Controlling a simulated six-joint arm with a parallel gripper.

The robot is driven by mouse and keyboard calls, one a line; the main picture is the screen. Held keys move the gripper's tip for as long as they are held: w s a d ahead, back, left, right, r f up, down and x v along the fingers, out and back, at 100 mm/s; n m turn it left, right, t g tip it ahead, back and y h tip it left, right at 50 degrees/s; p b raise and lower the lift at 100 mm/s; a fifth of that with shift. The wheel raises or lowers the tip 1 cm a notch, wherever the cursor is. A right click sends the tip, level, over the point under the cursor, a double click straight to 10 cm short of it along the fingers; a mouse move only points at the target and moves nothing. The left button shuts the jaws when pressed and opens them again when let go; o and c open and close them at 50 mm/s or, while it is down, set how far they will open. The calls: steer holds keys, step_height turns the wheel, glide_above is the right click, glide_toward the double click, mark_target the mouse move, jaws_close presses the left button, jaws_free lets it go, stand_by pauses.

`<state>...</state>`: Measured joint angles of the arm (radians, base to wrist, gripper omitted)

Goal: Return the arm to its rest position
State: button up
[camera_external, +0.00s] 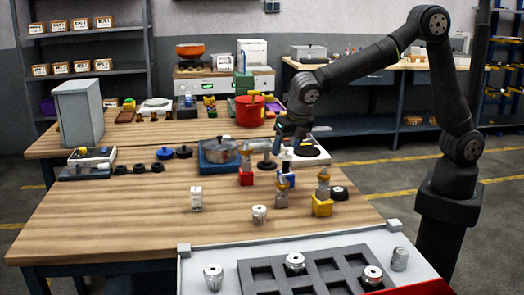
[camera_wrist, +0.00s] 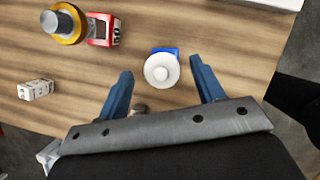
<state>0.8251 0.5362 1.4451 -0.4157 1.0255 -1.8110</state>
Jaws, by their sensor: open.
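My gripper (camera_external: 289,143) is open, pointing down over the far right part of the near wooden table. In the wrist view, its two blue fingers (camera_wrist: 163,86) stand apart with nothing clamped. A white round-topped piece on a blue base (camera_wrist: 162,70) shows between and slightly beyond the fingertips, apart from both. In the external view, a white-topped piece (camera_external: 286,154) is just below my gripper, partly hidden. My arm reaches left from its base at the right, with elbow raised and forearm sloping down. How far the fingertips are above the piece is hard to tell.
Close by stand a red block (camera_external: 246,179), a yellow block (camera_external: 322,207) and a black ring (camera_external: 339,193). A blue device (camera_external: 218,152) is left of my gripper. The table's left front is clear.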

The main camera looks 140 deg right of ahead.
steer(key=shift+x, duration=1.1)
steer(key=r, duration=0.3)
steer(key=s+r, duration=0.1)
steer(key=r, duration=0.1)
steer(key=shift+r, duration=0.15)
steer(key=s+r, duration=0.6)
steer(key=s, duration=0.5)
steer(key=s+a+f+n+t, duration=0.2)
steer(key=s+a+f+n, duration=0.3)
steer(key=s+a, duration=0.3)
steer(key=w+f, duration=0.7)
steer(key=w, duration=0.4)
steer(key=shift+w+a+h, duration=0.3)
steer(key=shift+a, duration=0.05)
